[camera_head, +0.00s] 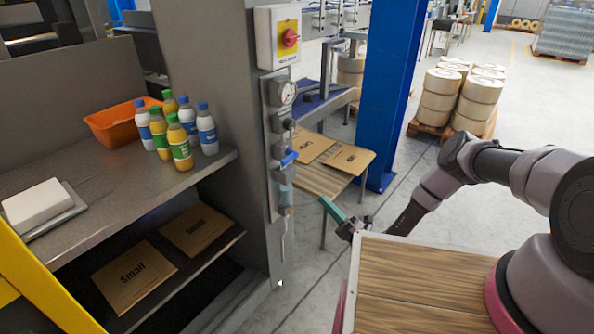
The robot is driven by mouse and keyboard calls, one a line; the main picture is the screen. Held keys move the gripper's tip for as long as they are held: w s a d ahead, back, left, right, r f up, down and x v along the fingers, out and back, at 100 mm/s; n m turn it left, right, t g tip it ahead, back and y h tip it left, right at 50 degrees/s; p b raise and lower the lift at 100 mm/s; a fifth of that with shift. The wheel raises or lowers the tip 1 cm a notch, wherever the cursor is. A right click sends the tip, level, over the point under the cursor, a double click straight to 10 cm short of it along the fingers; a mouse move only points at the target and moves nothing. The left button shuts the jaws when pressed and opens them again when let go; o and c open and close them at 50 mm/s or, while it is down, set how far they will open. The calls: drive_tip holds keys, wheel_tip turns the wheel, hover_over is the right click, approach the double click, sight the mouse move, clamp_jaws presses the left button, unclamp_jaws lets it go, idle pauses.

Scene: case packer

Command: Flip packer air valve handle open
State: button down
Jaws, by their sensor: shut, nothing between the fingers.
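The packer's air valve has a small blue handle (289,158) on a grey pipe assembly fixed to the grey post (243,130). The handle lies across the pipe, tilted up to the right. A round pressure gauge (285,92) sits above it on the same assembly, and a clear filter bowl (287,197) hangs below it. My gripper (328,205), with green fingers, is shut and empty. It is to the right of and lower than the blue handle, apart from it.
Bottles (180,147) and an orange bin (115,125) stand on the left shelf. A blue column (384,90) and a table with cardboard (322,178) are behind my gripper.

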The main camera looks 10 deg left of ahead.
drive_tip(key=shift+a, duration=0.1)
drive_tip(key=x, duration=1.4)
